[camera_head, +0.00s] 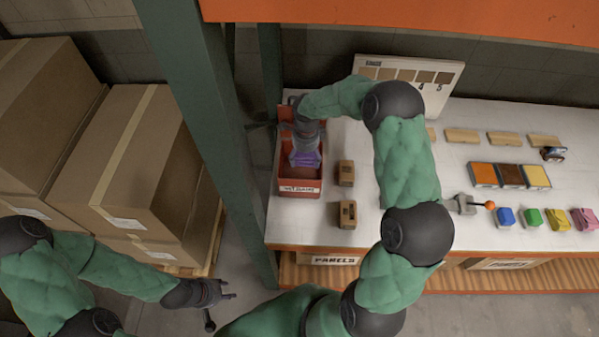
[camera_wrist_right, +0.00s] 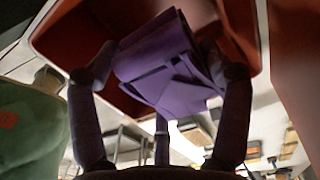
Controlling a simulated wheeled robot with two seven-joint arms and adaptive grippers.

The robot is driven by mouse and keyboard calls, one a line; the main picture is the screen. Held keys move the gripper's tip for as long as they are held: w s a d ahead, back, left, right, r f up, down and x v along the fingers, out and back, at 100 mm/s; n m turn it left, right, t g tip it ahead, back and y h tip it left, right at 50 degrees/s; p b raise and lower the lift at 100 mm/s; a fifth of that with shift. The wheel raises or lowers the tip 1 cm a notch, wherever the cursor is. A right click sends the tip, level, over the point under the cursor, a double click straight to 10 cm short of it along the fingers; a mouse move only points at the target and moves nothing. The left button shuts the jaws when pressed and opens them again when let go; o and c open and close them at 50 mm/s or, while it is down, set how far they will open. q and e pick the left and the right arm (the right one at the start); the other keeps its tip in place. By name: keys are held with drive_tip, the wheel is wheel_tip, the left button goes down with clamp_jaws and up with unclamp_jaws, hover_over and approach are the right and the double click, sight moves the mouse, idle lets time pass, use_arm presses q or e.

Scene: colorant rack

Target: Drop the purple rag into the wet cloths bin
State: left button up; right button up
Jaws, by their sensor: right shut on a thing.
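The purple rag (camera_head: 304,158) is folded and sits between the fingers of my right gripper (camera_head: 303,145). In the right wrist view the rag (camera_wrist_right: 165,65) is pinched between the two fingers (camera_wrist_right: 165,85). The red bin (camera_head: 300,187) with a white label on its front stands at the left end of the white table. The rag is over or inside the bin opening; I cannot tell if it touches the floor of the bin. The bin (camera_wrist_right: 85,50) fills the upper part of the right wrist view. My left gripper (camera_head: 222,306) is low at the left, away from the table, its fingers apart and empty.
A green post (camera_head: 215,130) stands just left of the bin. Two brown blocks (camera_head: 346,173) are right of it. Colour trays (camera_head: 510,175), several coloured cloths (camera_head: 531,216) and a sample board (camera_head: 440,75) are further right. Cardboard boxes (camera_head: 130,170) stand at the left.

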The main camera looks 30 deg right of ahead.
drive_tip(key=o, duration=1.1)
drive_tip(key=shift+c, duration=0.2)
drive_tip(key=shift+r, duration=3.8)
